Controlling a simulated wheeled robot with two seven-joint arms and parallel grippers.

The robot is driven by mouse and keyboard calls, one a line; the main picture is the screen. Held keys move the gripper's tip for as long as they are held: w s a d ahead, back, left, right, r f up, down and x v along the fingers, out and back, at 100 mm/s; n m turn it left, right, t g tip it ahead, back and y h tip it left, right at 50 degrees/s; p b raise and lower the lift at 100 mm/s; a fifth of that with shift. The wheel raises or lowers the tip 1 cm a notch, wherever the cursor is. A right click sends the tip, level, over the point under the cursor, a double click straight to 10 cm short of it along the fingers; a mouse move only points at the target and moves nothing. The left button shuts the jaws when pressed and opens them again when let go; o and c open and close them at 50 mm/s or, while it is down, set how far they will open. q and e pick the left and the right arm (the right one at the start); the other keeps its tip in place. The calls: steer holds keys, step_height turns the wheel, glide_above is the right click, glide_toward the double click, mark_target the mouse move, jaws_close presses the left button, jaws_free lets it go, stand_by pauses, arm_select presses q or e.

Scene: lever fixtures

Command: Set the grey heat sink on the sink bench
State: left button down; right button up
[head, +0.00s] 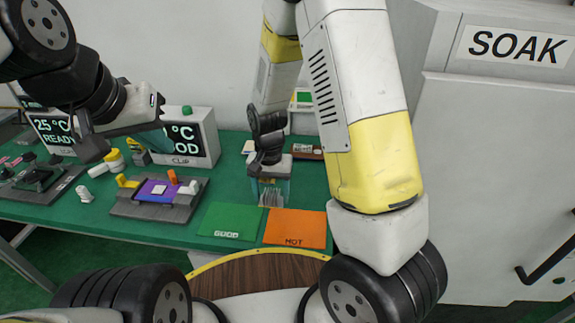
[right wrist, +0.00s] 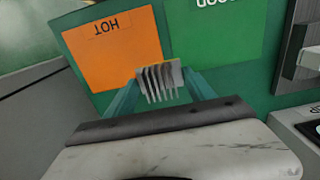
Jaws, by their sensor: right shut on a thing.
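The grey finned heat sink (head: 271,197) is between the teal fingers of my right gripper (head: 270,188), above the green table near the coloured pads. In the right wrist view the heat sink (right wrist: 160,82) sits between the fingertips, its fins toward the camera. My right gripper is shut on it. My left gripper (head: 155,140) hangs over the left part of the table, in front of a display box; its finger gap is not clear. I cannot tell which surface is the sink bench; no label for it is readable.
A green pad (head: 231,221) and an orange pad marked HOT (head: 295,228) lie at the table's front edge. A lever fixture (head: 158,210) holds a purple board (head: 172,192). Another dark fixture (head: 40,178) stands at left. A large SOAK cabinet (head: 490,150) stands at right.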

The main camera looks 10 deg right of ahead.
glide_above(306, 186)
steer(key=shift+s+a+f, duration=0.35)
steer(key=shift+a+f, duration=0.05)
steer(key=shift+f, duration=0.3)
steer(key=f, duration=0.2)
steer(key=shift+w+d+f, duration=0.3)
steer(key=shift+d+f, duration=0.05)
steer(key=shift+f, duration=0.45)
steer(key=shift+f, duration=0.1)
steer(key=o, duration=1.4)
